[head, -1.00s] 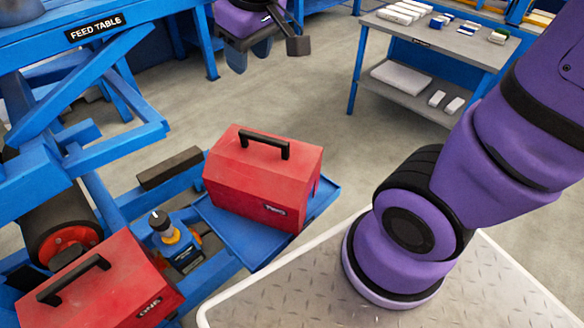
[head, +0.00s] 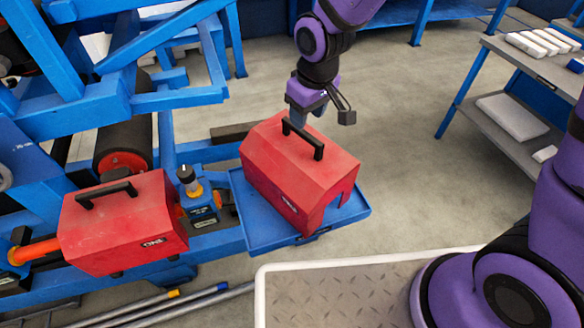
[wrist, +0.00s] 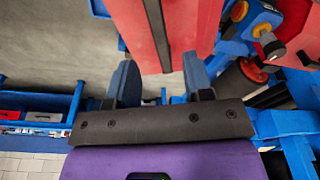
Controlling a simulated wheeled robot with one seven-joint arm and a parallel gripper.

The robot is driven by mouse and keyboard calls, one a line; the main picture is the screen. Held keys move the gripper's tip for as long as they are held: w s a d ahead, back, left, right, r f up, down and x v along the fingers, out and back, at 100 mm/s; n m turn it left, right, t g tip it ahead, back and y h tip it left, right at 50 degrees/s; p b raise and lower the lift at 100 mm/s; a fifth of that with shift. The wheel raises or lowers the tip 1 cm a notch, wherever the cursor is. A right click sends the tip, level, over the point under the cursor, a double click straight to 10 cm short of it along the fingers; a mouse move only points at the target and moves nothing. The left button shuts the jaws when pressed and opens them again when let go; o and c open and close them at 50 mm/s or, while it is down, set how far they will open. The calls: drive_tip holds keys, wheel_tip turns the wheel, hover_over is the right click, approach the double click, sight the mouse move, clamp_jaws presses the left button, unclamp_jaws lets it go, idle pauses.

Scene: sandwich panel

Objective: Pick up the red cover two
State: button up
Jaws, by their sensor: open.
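The red cover two (head: 300,172) is a red box-like hood with a black bar handle (head: 303,138) on top. It sits on a blue tray in the head view, the right one of two red covers. My gripper (head: 297,114) is open, pointing down, just behind the cover's far end. In the wrist view my gripper (wrist: 160,82) shows two blue fingers spread apart with nothing between them. The red cover two (wrist: 118,25) and its handle (wrist: 156,32) lie ahead of the fingers, the handle roughly in line with the gap. I see no contact.
A second red cover (head: 120,225), marked ONE, sits to the left on the blue machine frame. A blue and yellow device (head: 198,200) stands between the covers. The blue tray (head: 268,240) juts over open floor. A grey workbench (head: 520,70) stands at the right.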

sight(302, 133)
drive_tip(key=shift+w+a+f, duration=0.15)
drive_tip(key=shift+f, duration=1)
drive_tip(key=shift+w+a+f, duration=0.15)
drive_tip(key=shift+w+f, duration=0.05)
drive_tip(key=shift+f, duration=0.95)
drive_tip(key=shift+w+a+f, duration=0.15)
drive_tip(key=shift+f, duration=1)
clamp_jaws()
drive_tip(key=shift+r, duration=0.1)
